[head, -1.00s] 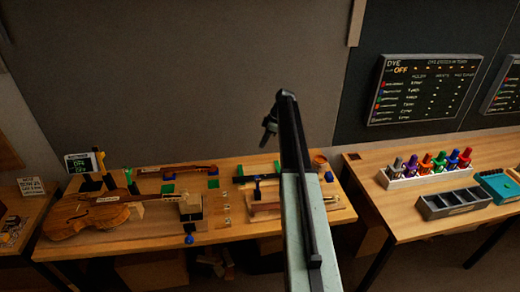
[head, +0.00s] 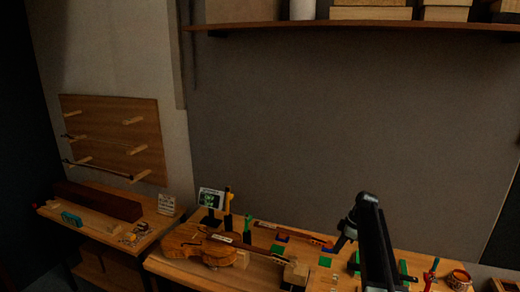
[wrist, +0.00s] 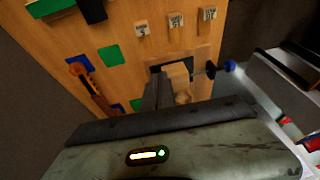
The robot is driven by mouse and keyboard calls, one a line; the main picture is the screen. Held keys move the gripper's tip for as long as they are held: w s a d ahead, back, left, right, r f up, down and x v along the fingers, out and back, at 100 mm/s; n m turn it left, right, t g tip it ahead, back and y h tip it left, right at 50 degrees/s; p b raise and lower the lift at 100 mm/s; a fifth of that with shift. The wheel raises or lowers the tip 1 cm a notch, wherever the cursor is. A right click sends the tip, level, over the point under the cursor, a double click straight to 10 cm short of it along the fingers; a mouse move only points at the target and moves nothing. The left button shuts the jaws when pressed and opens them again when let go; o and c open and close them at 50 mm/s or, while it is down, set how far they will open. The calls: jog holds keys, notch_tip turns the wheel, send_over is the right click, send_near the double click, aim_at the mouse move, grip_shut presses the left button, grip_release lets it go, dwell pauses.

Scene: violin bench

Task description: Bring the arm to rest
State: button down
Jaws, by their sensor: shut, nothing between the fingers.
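My arm stands folded up at the lower right of the head view, in front of the violin bench. My gripper (head: 341,243) hangs small and dark from its upper end, to the left of the arm, and is shut and empty. No object hangs from it. In the wrist view, a worn grey link of my arm fills the bottom and the bench top (wrist: 122,22) shows beyond it. I cannot tell from the head view how far the gripper is from the bench.
A violin (head: 200,247) lies on the bench at the left of my arm, with a wooden block (head: 296,272) nearer. A shelf with boxes (head: 371,13) runs above. A peg board (head: 113,137) hangs over a side table at the left. The wall space above the bench is clear.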

jog(key=s+a+f+m+h+b, duration=0.1)
jog(key=s+a+f+b, duration=0.25)
jog(key=s+a, duration=0.45)
jog(key=s+a+f+m+h+b, duration=0.1)
jog(key=s+a+f+b, duration=0.1)
jog(key=s+a+f, duration=0.4)
jog(key=s+a+m+h, duration=0.2)
jog(key=s+m, duration=1)
jog(key=s, duration=0.1)
jog(key=shift+s+r+b, duration=0.2)
jog(key=shift+b, duration=0.1)
